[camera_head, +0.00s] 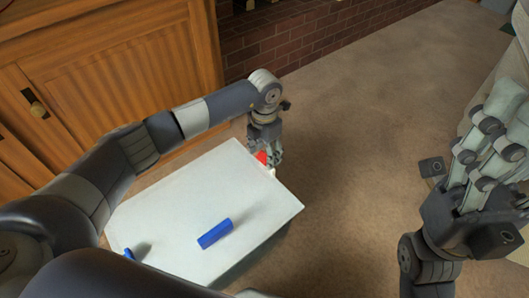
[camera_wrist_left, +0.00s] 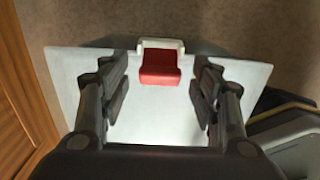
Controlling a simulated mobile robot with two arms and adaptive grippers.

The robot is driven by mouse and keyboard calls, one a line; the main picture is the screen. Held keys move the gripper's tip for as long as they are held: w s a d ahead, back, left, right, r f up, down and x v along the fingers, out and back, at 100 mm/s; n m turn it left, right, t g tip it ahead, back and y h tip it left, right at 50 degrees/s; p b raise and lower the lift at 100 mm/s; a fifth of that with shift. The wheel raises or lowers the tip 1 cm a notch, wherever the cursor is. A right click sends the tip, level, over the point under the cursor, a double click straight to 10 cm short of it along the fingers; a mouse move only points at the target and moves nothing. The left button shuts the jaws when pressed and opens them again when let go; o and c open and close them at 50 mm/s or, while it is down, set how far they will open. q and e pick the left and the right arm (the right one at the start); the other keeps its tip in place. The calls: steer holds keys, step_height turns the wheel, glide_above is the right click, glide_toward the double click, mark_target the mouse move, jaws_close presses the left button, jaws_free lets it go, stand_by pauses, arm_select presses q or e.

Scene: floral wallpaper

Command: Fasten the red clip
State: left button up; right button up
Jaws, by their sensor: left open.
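The red clip (camera_head: 262,157) sits at the far edge of a white tabletop (camera_head: 185,200). In the left wrist view the clip (camera_wrist_left: 160,66) is a red block with a white bracket (camera_wrist_left: 161,43) behind it. My left gripper (camera_head: 268,160) is over that edge, pointing down, and partly hides the clip in the head view. In the left wrist view my left gripper (camera_wrist_left: 160,90) is open, one finger on each side of the clip, with gaps on both sides. My right gripper (camera_head: 490,140) is raised at the right, away from the table; its fingertip gap is unclear.
A blue block (camera_head: 215,234) lies on the white tabletop towards the front. A smaller blue piece (camera_head: 129,255) shows at its left edge, partly hidden by my arm. A wooden cabinet (camera_head: 110,65) stands behind on the left. Carpeted floor (camera_head: 370,130) is clear right of the table.

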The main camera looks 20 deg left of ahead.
arm_select(q)
steer(key=shift+c, duration=0.6)
steer(key=c, duration=1)
steer(key=shift+o, duration=0.2)
